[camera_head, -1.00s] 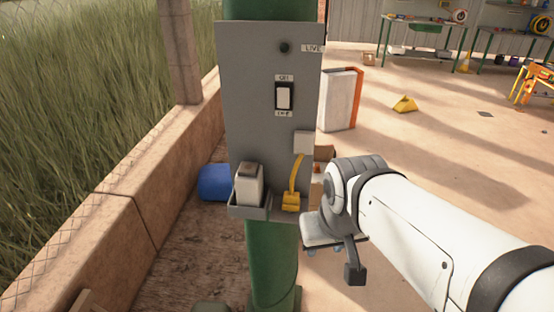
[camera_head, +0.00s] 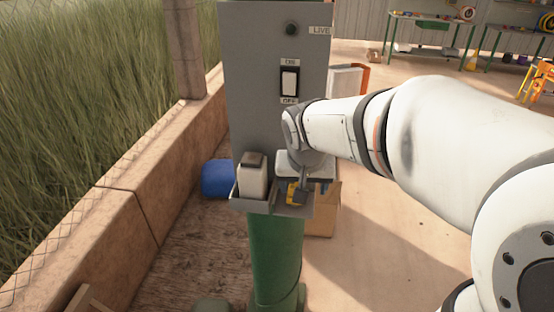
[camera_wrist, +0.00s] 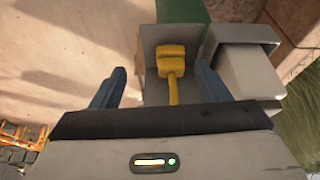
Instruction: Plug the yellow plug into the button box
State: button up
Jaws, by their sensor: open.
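The yellow plug (camera_head: 293,194) rests at a grey ledge low on the grey panel (camera_head: 250,100), partly hidden by my gripper (camera_head: 306,187). In the wrist view the plug (camera_wrist: 172,57) lies in a grey holder, with its yellow cable running toward me. My gripper (camera_wrist: 162,70) is open, its blue fingers on either side of the plug and cable, with gaps showing. The plug head is at or just beyond the fingertips. A pale box with a dark top (camera_head: 252,177) stands in the holder to the left; I cannot tell whether it is the button box.
The panel, on a green post (camera_head: 274,260), carries a rocker switch (camera_head: 289,83) and a dark lamp (camera_head: 291,29) labelled LIVE. A cardboard box (camera_head: 322,212) stands behind at the right. A low wall (camera_head: 120,220) runs along the left. Floor at the right is open.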

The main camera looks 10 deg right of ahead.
aim_at(291, 187)
jog(key=shift+m, duration=0.4)
jog(key=w, duration=0.1)
jog(key=w+f, duration=0.1)
jog(key=w, duration=0.2)
jog(key=shift+a+f, duration=0.15)
jog(key=shift+a, duration=0.15)
jog(key=shift+f, duration=0.1)
jog(key=shift+x, duration=1.25)
jog(key=shift+w+p+x, duration=0.2)
jog(key=shift+p+x, duration=0.05)
jog(key=shift+x, duration=1.05)
jog(key=shift+w+p+x, duration=0.2)
jog(key=shift+x, duration=1.05)
jog(key=shift+d+r, duration=0.1)
jog(key=shift+r, duration=0.1)
jog(key=shift+c, duration=0.6)
